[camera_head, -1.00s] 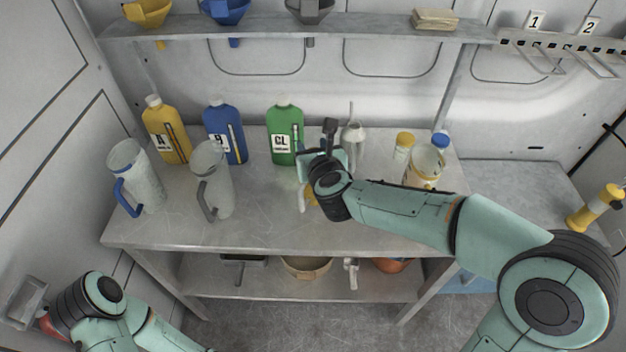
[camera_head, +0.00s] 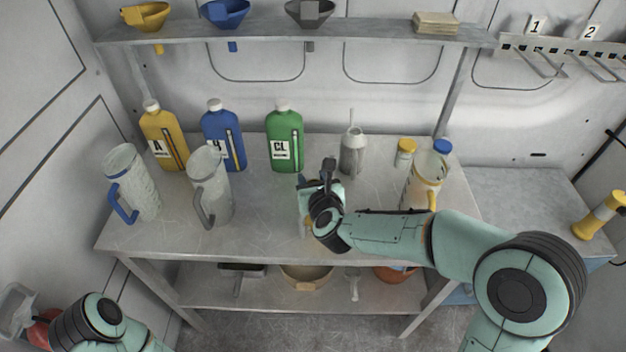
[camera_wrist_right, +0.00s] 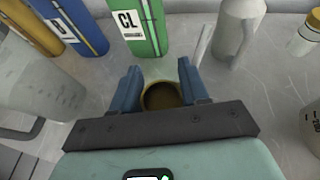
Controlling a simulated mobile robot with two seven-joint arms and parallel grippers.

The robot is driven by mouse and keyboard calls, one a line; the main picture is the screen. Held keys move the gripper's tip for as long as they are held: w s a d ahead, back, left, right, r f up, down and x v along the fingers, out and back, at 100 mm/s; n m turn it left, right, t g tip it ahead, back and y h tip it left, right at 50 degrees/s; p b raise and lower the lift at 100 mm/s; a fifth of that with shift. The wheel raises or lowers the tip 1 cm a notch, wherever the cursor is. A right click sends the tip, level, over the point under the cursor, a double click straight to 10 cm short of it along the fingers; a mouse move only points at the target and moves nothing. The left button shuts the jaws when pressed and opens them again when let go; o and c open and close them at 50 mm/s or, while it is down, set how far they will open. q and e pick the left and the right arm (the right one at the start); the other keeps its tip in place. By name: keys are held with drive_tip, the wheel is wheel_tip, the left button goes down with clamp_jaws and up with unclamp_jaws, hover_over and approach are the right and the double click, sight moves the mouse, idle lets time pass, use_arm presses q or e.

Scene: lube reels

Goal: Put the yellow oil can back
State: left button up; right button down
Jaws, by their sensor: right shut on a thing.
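My right gripper (camera_wrist_right: 160,92) is shut on a round, dull yellow thing (camera_wrist_right: 160,96), seen from above between the blue fingers; I take it to be the yellow oil can. In the head view my right gripper (camera_head: 318,195) and wrist hide most of it, low over the front middle of the workbench (camera_head: 260,235). I cannot tell whether it touches the bench. A grey oil can (camera_head: 352,152) with a thin spout stands upright behind and to the right. My left wrist (camera_head: 100,318) is at the lower left; its fingers are not clear.
Yellow (camera_head: 163,138), blue (camera_head: 224,138) and green (camera_head: 285,140) bottles stand along the back. Two clear jugs stand at left (camera_head: 132,185) (camera_head: 210,188). Funnels hang on the upper shelf (camera_head: 360,32).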

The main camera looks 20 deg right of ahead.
drive_tip(key=shift+f, duration=0.15)
use_arm(q)
drive_tip(key=shift+s+f, duration=0.15)
use_arm(e)
drive_tip(key=c, duration=0.6)
unclamp_jaws()
drive_tip(key=shift+o, duration=0.2)
drive_tip(key=shift+r, duration=0.35)
use_arm(q)
drive_tip(key=shift+s+f+b, duration=0.25)
drive_tip(key=shift+f+b, duration=0.1)
drive_tip(key=shift+f, duration=0.05)
use_arm(e)
drive_tip(key=v, duration=1.2)
drive_tip(key=shift+a+f, duration=0.1)
drive_tip(key=shift+f, duration=0.05)
